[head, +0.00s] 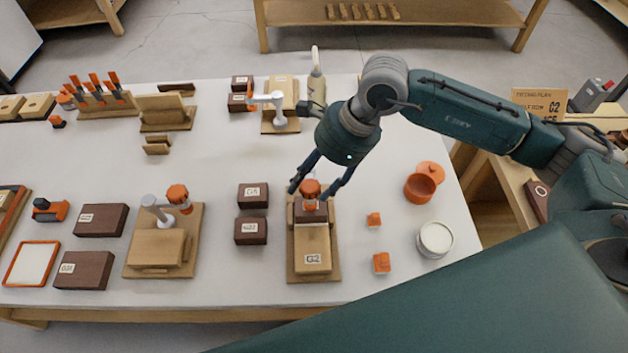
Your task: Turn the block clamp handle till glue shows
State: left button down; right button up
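The block clamp stands on a wooden board (293,272) near the front centre of the bench. Its orange handle (310,188) sits on top, above a dark brown block (311,213). A light wooden block labelled G2 (313,245) lies in front of the dark one. My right gripper (314,191) comes down from above with its fingers spread on either side of the handle. Gaps show between the fingers and the handle, so it looks open. No glue can be made out at the block. My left gripper is not in view.
A second clamp board (193,240) stands to the left, with dark blocks (252,195) between the two. Small orange pieces (374,220), an orange pot (420,187) and a white-filled jar (436,239) stand to the right.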

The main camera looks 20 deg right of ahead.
jog(key=shift+s+f, duration=0.1)
jog(key=shift+f, duration=0.05)
jog(key=shift+d, duration=0.1)
jog(key=v, duration=1.2)
dwell(1.7)
